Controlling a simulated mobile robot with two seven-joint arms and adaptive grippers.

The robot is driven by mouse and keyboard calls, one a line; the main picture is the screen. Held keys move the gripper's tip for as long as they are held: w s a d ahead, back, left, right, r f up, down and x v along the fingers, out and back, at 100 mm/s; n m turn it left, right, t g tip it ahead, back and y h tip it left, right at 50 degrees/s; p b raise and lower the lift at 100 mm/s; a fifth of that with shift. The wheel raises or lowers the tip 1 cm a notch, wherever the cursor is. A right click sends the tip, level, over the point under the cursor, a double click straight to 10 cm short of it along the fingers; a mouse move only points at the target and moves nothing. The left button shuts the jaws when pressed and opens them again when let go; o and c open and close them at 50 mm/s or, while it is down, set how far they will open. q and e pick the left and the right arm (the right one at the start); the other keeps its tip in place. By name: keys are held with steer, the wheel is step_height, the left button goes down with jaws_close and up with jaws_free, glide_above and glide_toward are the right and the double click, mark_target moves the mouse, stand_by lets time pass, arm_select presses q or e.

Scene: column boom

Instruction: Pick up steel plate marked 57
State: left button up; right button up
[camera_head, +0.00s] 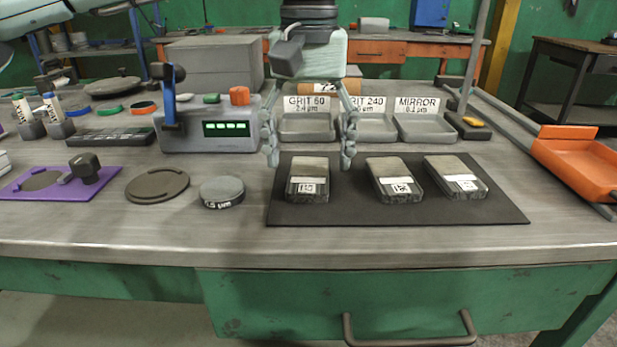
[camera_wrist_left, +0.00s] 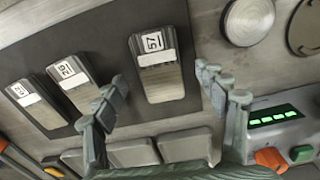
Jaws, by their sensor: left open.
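The steel plate marked 57 (camera_wrist_left: 159,84) shows its label clearly in the left wrist view. In the head view it is the leftmost of three plates (camera_head: 307,168) on the dark mat (camera_head: 345,213), lying flat. My left gripper (camera_head: 310,154) is open and empty, pointing down over the far end of this plate. Its fingers appear to either side of the plate in both views, with the left wrist view showing the fingertips (camera_wrist_left: 163,82) too. I cannot tell the exact height above the mat. My right gripper is not in view.
Two more labelled plates, a middle one (camera_head: 390,168) and a right one (camera_head: 445,165), lie on the mat. Grey trays stand behind, including the MIRROR tray (camera_head: 425,127). A grey box with a green display (camera_head: 185,139) and a round disc (camera_head: 221,188) are to the left.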

arm_select(q)
steer(key=shift+f, duration=0.95)
steer(key=shift+c, duration=0.3)
steer(key=shift+r, duration=0.1)
jaws_close()
